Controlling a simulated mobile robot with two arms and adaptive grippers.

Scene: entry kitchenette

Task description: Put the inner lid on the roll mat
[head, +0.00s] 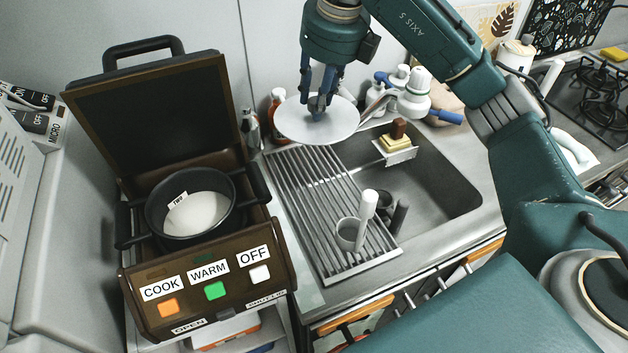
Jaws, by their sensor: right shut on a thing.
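The inner lid (340,126) is a pale, round, flat disc. My right gripper (318,108), coming down from above, is shut on the lid at its middle. The lid is held above the back end of the roll mat (303,200), apparently apart from it. The roll mat is a rack of grey metal slats laid across the left part of the sink; the lid hides a bit of its far end. My left gripper is not in view.
A cup with a white upright handle (350,232) stands on the mat's front right part. The faucet (400,97) and bottles are close behind the lid. An open cooker (205,270) with a dark pot (158,222) stands to the left. The mat's middle is clear.

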